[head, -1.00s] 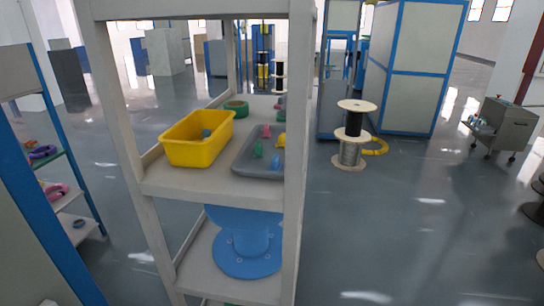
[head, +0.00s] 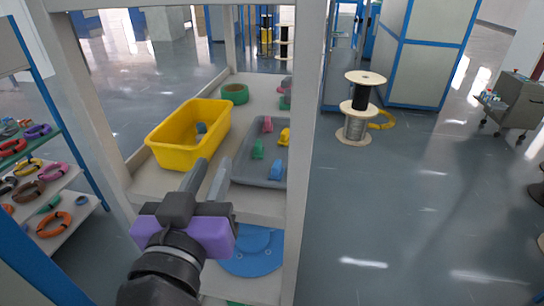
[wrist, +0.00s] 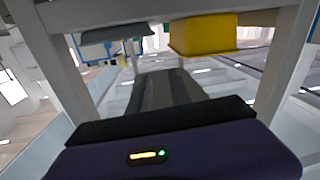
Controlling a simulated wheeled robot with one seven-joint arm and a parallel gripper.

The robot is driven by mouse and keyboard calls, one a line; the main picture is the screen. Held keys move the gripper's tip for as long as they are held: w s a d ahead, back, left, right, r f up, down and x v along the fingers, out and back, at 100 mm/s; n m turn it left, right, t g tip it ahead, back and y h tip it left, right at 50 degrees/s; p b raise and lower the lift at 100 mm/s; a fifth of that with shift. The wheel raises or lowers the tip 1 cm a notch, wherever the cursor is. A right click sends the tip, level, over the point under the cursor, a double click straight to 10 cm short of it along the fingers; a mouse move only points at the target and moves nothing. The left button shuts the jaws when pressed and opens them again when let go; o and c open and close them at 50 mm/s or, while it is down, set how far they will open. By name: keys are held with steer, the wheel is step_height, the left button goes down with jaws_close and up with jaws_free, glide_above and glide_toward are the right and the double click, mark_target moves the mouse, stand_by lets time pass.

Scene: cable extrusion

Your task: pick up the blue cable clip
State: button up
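The blue cable clip (head: 276,170) lies in the grey tray (head: 238,172) on the shelf, near the tray's front right. In the tray with it are a green clip (head: 257,150), a yellow clip (head: 284,137) and a pink clip (head: 267,125). My gripper (head: 212,164) is in front of the shelf, left of the blue clip and apart from it. Its two fingers show a gap with nothing between them. In the wrist view, which looks upside down, the fingers (wrist: 167,90) point toward the shelf; I cannot make out the blue clip there.
A yellow bin (head: 172,157) with a small bluish thing inside stands left of the tray; it also shows in the wrist view (wrist: 203,36). A green ring (head: 235,94) lies behind. Shelf posts (head: 306,130) flank the opening. A blue spool (head: 262,262) sits below.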

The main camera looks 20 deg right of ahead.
mark_target(275, 167)
steer(key=s+d+f+m+g+h, duration=0.2)
steer(key=d+m+g, duration=0.1)
steer(key=s+d+f+m+g, duration=0.1)
steer(key=d+f, duration=0.1)
steer(key=shift+s+d+m+g+h, duration=0.2)
steer(key=shift+s+m+g+h, duration=0.1)
steer(key=shift+s+h, duration=0.1)
steer(key=p+x, duration=0.1)
steer(key=x, duration=0.3)
steer(key=r+p+x, duration=0.1)
steer(key=x, duration=0.1)
steer(key=shift+w+d+p, duration=0.25)
steer(key=shift+w+p, duration=0.05)
steer(key=shift+w, duration=0.15)
steer(key=shift+w+d+f, duration=0.25)
steer(key=shift+w+d, duration=0.05)
steer(key=shift+w, duration=0.05)
jaws_close()
